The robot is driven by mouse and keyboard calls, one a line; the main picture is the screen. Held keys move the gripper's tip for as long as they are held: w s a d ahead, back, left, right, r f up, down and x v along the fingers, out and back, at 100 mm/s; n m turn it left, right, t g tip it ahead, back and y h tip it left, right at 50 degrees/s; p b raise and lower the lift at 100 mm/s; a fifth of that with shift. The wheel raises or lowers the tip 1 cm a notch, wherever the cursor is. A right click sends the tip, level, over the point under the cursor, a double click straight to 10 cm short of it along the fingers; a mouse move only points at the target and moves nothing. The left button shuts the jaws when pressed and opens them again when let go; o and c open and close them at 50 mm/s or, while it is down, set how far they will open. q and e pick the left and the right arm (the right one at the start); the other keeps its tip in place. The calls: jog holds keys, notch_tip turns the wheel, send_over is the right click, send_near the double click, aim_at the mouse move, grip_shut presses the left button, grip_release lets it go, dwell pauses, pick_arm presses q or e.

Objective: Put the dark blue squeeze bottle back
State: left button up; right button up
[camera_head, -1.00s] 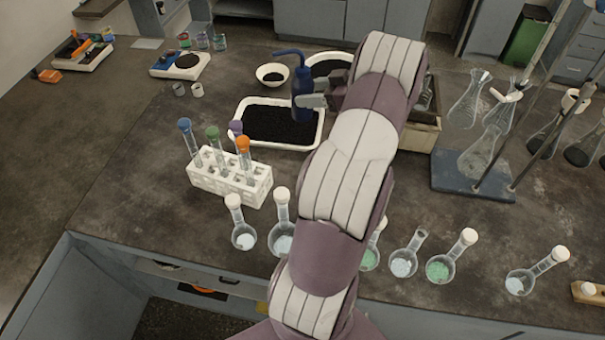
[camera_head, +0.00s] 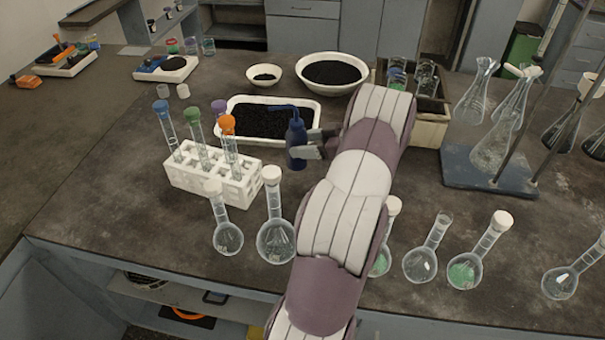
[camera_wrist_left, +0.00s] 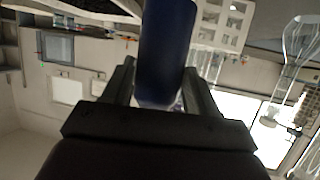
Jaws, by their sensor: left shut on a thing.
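The dark blue squeeze bottle (camera_head: 296,142), with a bent blue spout, is upright just in front of the white tray of dark granules (camera_head: 317,114). My left gripper (camera_head: 309,149) is shut on the bottle from its right side. In the left wrist view the bottle (camera_wrist_left: 166,50) stands between the two fingers (camera_wrist_left: 160,92). I cannot tell whether its base touches the table. My right gripper is not in view.
A white test-tube rack (camera_head: 213,178) with several capped tubes stands left of the bottle. Several round flasks (camera_head: 276,238) line the front. A wooden crate (camera_head: 431,128) and a blue stand base (camera_head: 487,172) are to the right. A large bowl (camera_head: 332,88) is behind.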

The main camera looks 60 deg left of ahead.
aim_at(306, 161)
pick_arm(q)
jog(key=shift+f, duration=2.8)
jog(key=shift+f, duration=0.1)
jog(key=o, duration=0.7)
jog(key=shift+w+d+r, duration=0.1)
jog(key=shift+w+r, duration=0.1)
jog(key=shift+r, duration=0.05)
jog(key=v, duration=1.1)
jog(key=shift+w+d+b, duration=0.15)
jog(key=shift+d+b, duration=0.1)
jog(key=shift+b, duration=0.1)
jog(key=shift+r, duration=0.15)
